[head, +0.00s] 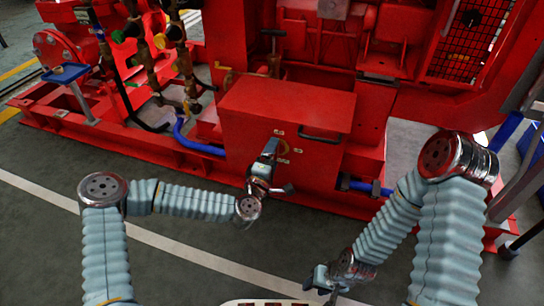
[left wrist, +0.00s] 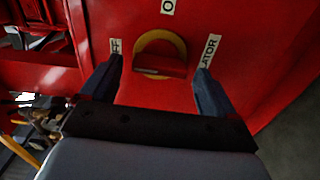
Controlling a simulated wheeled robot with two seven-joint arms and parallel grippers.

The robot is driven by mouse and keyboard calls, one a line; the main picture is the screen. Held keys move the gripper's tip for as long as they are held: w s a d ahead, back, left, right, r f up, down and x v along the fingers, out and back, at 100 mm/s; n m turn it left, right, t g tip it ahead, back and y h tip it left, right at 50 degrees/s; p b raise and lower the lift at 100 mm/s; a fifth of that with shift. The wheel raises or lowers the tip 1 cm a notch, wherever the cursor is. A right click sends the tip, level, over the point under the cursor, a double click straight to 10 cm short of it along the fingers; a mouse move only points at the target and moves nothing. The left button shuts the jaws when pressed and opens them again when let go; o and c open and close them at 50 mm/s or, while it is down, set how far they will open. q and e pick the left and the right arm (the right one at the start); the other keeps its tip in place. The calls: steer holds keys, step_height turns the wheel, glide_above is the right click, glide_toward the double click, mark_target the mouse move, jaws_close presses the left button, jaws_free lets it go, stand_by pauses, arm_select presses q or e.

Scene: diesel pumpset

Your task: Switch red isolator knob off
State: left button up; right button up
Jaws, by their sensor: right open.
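The red isolator knob (left wrist: 160,64) sits on a yellow round plate on the front of a red box (head: 290,100). In the left wrist view its grip bar lies across the picture. A label ending in "FF" is left of it, one ending in "LATOR" is right, and one starting with "O" is above. In the head view only a bit of the yellow plate (head: 284,147) shows beside my left gripper (head: 270,148). My left gripper is open, its fingers either side of the knob and apart from it. My right gripper (head: 322,280) is open, low and away from the box.
A black handle (head: 320,135) is on the box front, right of the knob. Blue hoses (head: 198,143) and brass valves are to the left. The red base frame (head: 150,160) runs along the floor. The grey floor (head: 160,265) in front is clear.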

arm_select(q)
steer(key=p+v, duration=0.1)
steer(key=v, duration=1.3)
